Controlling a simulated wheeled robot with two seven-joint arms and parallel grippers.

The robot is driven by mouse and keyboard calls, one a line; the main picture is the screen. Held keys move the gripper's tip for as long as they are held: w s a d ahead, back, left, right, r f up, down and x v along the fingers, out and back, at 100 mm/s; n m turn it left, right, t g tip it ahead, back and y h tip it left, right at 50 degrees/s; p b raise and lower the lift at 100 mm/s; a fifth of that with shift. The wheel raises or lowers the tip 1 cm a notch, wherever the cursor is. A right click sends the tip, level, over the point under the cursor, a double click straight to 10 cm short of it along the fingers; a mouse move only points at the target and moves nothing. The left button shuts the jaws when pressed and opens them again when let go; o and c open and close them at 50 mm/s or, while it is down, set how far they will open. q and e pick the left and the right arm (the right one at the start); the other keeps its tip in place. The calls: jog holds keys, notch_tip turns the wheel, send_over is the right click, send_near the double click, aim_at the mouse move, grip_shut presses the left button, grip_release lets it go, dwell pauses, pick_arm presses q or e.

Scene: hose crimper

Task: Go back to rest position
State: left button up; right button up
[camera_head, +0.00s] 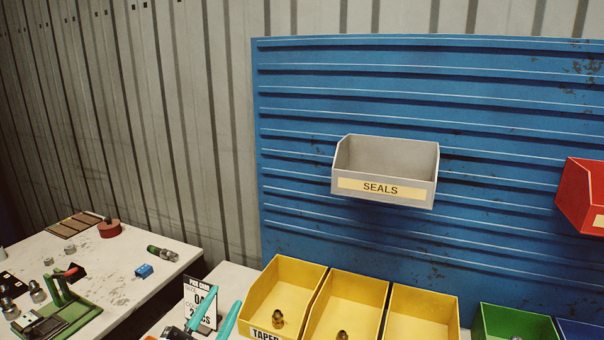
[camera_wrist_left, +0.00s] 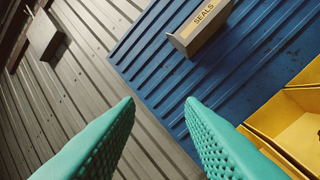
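My left gripper (camera_head: 215,315) shows at the bottom of the head view, its teal fingers apart with nothing between them. In the left wrist view its two fingers (camera_wrist_left: 160,125) are spread wide and empty, with the grey wall and blue panel beyond. The fingers are in front of the card with printed text and left of the yellow bins in the head view. My right gripper is in neither view.
A grey SEALS bin (camera_head: 386,188) hangs on the blue panel (camera_head: 500,90); a red bin (camera_head: 582,195) is at right. Yellow bins (camera_head: 420,312) and a green bin (camera_head: 515,322) stand below. The left table (camera_head: 110,280) carries a green tool (camera_head: 62,308) and small fittings.

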pick_arm(q)
jog(key=s+a+f+n+g+y, duration=0.3)
jog(key=a+f+n+y, duration=0.15)
jog(key=f, duration=0.35)
jog(key=s+a+f+n+g+y, duration=0.3)
jog(key=a+f+n+g+y, duration=0.15)
jog(key=f+n, duration=0.2)
jog(key=s+d+f+g+h, duration=0.1)
jog(key=s+f+g, duration=0.4)
jog(key=s+f, duration=0.3)
jog(key=s+d+f+g, duration=0.1)
jog(key=s+f+g, duration=0.4)
jog(key=s, duration=0.5)
notch_tip(320, 180, down, 27)
jog(key=s+g, duration=0.1)
jog(key=s, duration=0.1)
jog(key=s+a+f+g, duration=0.1)
jog(key=s+a+f, duration=0.2)
jog(key=s+f, duration=1.2)
jog(key=shift+s, duration=0.25)
